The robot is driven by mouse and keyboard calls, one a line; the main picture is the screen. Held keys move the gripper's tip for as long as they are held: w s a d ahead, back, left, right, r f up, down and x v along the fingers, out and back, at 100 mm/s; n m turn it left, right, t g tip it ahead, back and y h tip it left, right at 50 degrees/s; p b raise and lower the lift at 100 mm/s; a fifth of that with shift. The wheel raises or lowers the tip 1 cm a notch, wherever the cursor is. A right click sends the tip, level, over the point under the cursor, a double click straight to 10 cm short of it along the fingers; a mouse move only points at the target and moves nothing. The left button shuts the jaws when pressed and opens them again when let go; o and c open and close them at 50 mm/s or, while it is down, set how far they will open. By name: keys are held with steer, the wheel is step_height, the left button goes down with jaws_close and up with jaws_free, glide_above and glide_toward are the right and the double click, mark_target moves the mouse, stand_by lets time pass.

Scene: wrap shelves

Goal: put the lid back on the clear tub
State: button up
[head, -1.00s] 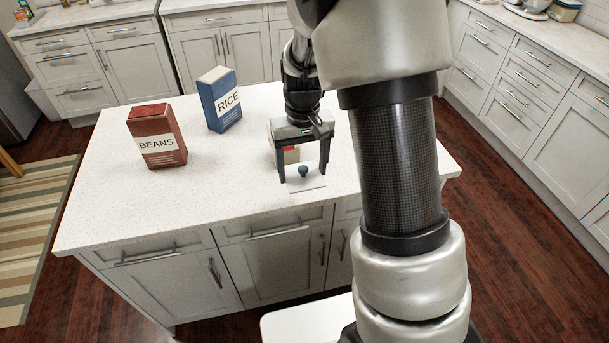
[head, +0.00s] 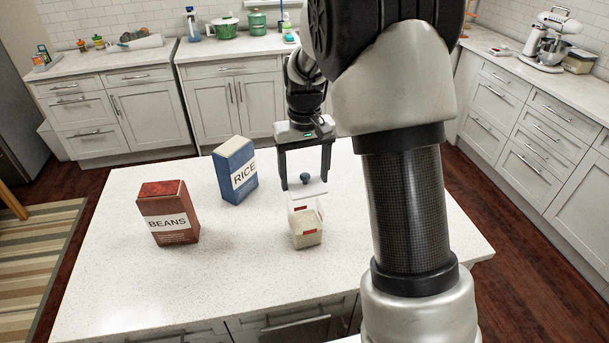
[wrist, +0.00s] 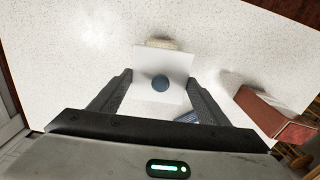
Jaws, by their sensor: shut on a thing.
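The lid (head: 312,189) is a flat white square with a dark blue knob (head: 305,178). My gripper (head: 305,184) is shut on the lid by its edges, one finger at each side, and holds it raised above the island top. The clear tub (head: 307,228) stands upright on the island, with pale contents and red marks. In the head view the lid appears just above and behind the tub's top. In the wrist view the lid (wrist: 162,62) covers most of the tub (wrist: 162,43), and only a strip shows beyond the lid's far edge.
A blue RICE box (head: 236,171) stands left of my gripper, and a red BEANS box (head: 168,213) stands further left. The white island top (head: 110,270) is clear around the tub and at the front left. Counters line the back and right.

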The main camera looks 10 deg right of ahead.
steer(key=shift+s+f, duration=0.2)
steer(key=shift+f, duration=0.35)
steer(key=shift+f+b, duration=1.9)
steer(key=shift+f, duration=0.7)
steer(key=shift+f, duration=0.15)
steer(key=o, duration=1.4)
steer(key=shift+r, duration=0.2)
steer(key=shift+r+p, duration=2.05)
steer(key=shift+r, duration=1.3)
